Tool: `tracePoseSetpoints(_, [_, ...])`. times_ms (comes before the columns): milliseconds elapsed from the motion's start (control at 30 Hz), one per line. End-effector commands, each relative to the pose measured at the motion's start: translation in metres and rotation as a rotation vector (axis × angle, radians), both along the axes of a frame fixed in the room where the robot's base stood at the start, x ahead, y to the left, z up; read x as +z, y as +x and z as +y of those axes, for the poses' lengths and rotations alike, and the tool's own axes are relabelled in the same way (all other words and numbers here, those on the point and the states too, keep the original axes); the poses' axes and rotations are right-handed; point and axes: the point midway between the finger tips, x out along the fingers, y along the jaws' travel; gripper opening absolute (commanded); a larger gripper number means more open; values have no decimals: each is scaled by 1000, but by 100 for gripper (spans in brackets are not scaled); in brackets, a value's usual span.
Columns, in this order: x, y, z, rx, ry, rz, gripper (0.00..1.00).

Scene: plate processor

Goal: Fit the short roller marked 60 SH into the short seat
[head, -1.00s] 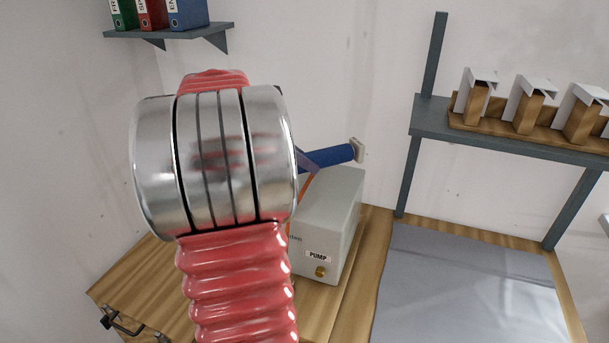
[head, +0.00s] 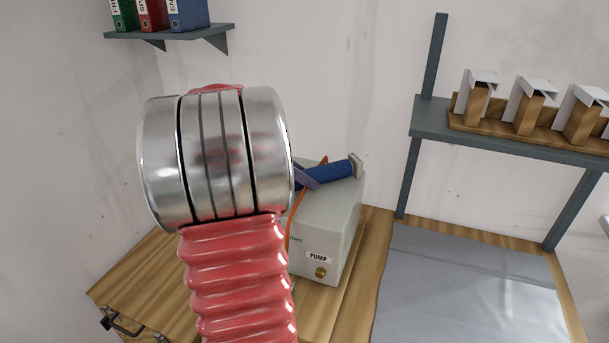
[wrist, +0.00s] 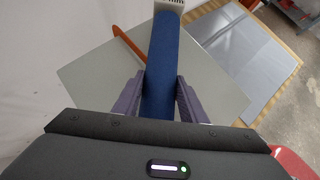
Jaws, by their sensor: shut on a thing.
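A blue roller (head: 332,172) with a pale end piece is held out over the pump box in the head view. My gripper (head: 307,177), with purple fingers, is shut on it; my own arm hides the roller's near part. In the wrist view the roller (wrist: 163,60) runs up between the two fingers (wrist: 160,92), its pale end (wrist: 169,6) at the top edge. I cannot read a 60 SH marking, and I cannot make out a short seat in either view.
A grey box labelled PUMP (head: 325,235) stands on the wooden bench (head: 364,270), below the roller, with an orange strip (head: 294,215) beside it. A grey mat (head: 465,290) lies clear to the right. A shelf (head: 520,145) holds a rack of boxes above the mat.

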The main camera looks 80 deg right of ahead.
Motion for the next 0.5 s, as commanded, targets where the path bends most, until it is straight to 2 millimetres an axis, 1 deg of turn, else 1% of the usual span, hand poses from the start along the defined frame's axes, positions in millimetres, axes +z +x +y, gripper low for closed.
tracePoseSetpoints(167, [0, 0, 0, 1, -1, 0, 0])
tracePoseSetpoints(200, [-1, 0, 0, 0, 0, 0, 39])
tracePoseSetpoints(433, [-1, 0, 0, 0, 0, 0, 56])
tracePoseSetpoints(500, [-1, 0, 0, 0, 0, 0, 57])
